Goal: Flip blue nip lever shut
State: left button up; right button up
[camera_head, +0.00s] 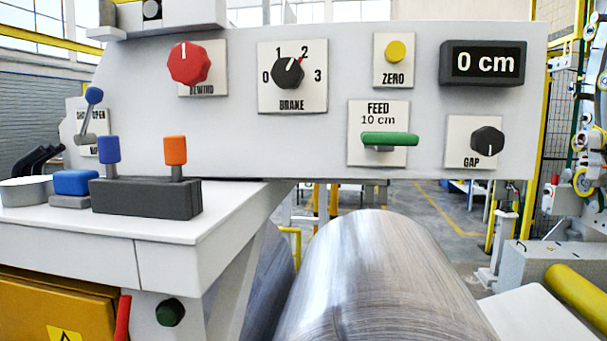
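The nip lever (88,115) is at the far left of the white control panel, with a blue knob (94,96) on a grey arm. Its knob points up and slightly right from the pivot low on the arm. It stands in front of a small label plate (103,138) whose words it partly hides; "SH", "OPER" and an "N" show in part. Neither of my grippers is in view, and nothing touches the lever.
A dark block (145,198) with blue and orange upright handles stands on the white ledge (215,225) below the lever. A blue block (75,182) and a pale round part (25,190) sit beside it. Dark curved shapes (38,160) stand behind. A metal roll (375,285) lies below the panel.

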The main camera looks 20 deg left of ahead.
aim_at(94, 96)
jog(key=u, duration=1.85)
